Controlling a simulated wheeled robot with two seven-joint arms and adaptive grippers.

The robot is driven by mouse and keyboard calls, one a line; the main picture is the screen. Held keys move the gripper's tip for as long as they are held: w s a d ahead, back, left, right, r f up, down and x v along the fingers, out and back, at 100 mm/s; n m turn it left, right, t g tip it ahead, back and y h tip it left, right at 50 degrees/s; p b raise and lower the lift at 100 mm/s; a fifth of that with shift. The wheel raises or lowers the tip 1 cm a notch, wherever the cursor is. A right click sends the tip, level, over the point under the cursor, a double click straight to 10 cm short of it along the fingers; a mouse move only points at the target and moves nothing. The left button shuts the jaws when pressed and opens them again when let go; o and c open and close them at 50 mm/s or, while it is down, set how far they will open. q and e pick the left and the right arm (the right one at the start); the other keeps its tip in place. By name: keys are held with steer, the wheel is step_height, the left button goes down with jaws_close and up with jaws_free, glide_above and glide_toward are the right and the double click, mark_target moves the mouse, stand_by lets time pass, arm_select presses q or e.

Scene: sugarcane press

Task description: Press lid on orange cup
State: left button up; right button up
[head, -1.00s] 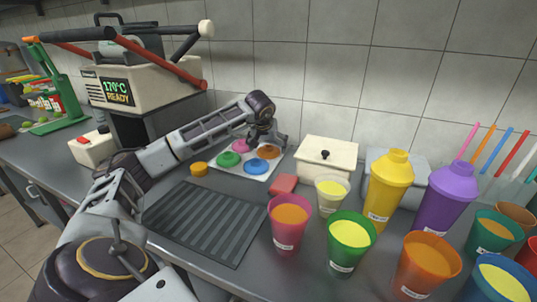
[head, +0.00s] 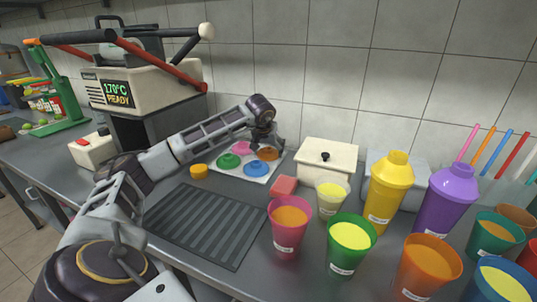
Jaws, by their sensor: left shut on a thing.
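My left gripper (head: 266,148) reaches over the white lid sheet (head: 243,176) and is shut on the orange lid (head: 269,154) at its back right. The fingertips are small here, and whether the lid is clear of the sheet I cannot tell. The orange cup (head: 427,272) stands upright at the front right, filled with orange drink and without a lid on it. The gripper is far behind and left of this cup. My right gripper is not in view.
Pink (head: 241,148), green (head: 229,161) and blue (head: 257,169) lids lie on the sheet. A ribbed mat (head: 205,225) lies empty.

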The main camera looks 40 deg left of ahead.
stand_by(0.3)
arm_select(q)
steer(key=shift+r+p, duration=0.4)
steer(key=shift+r, duration=0.5)
step_height(320, 180, up, 2)
steer(key=shift+r+p, duration=0.1)
steer(key=shift+p, duration=0.3)
steer(key=shift+r+p, duration=1)
steer(key=shift+r, duration=2)
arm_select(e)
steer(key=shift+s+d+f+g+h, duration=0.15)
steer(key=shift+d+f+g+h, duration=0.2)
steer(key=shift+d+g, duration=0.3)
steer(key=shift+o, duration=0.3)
